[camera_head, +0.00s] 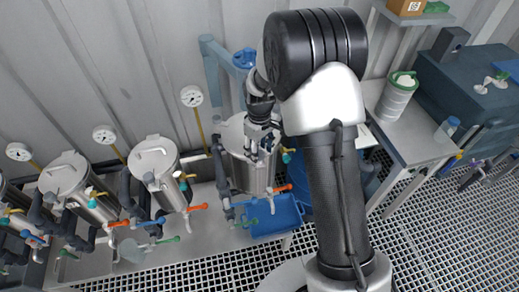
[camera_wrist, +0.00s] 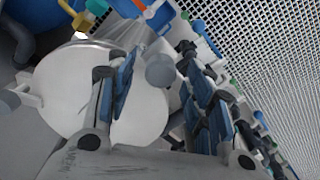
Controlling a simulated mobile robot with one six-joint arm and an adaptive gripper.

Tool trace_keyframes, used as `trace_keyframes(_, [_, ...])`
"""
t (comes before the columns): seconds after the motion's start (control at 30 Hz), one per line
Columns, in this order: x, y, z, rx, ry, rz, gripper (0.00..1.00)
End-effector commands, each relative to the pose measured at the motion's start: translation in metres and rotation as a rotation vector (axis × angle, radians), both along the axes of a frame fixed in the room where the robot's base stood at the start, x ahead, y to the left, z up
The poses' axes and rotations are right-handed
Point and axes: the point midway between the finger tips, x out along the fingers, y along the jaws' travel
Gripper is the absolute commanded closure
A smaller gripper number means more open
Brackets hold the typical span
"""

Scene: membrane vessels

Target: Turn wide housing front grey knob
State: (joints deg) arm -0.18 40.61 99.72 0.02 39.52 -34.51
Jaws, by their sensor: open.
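The wide steel housing (camera_head: 248,180) stands upright at the centre of the head view, below my gripper. Its pale round lid (camera_wrist: 75,85) fills much of the left of the wrist view. A round grey knob (camera_wrist: 160,70) shows in the wrist view at the lid's edge, between the lines of my two fingers. My gripper (camera_head: 254,146) is over the top of the housing in the head view and hides part of it. In the wrist view my gripper (camera_wrist: 157,75) has its fingers spread, with nothing held. I cannot tell how far the knob is beyond the fingertips.
Several narrower steel vessels (camera_head: 155,170) with gauges, pipes and coloured valve handles stand to the left. A blue tray (camera_head: 275,217) lies below the housing. Grated floor runs along the front.

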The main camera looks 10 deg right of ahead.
Motion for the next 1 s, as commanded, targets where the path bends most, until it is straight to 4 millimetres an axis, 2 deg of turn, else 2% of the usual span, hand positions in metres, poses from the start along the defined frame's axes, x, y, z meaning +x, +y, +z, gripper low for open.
trace_keyframes(0.2, [-0.001,0.000,0.000,0.000,0.001,0.000,0.52])
trace_keyframes(0.33, [0.000,0.000,0.010,0.000,0.000,0.000,0.52])
trace_keyframes(0.7, [0.001,0.000,0.085,0.000,-0.004,0.000,0.52])
trace_keyframes(0.9, [0.000,0.000,0.113,0.000,-0.001,0.000,0.52])
trace_keyframes(1.0, [0.000,0.000,0.118,0.000,0.000,0.000,0.52])
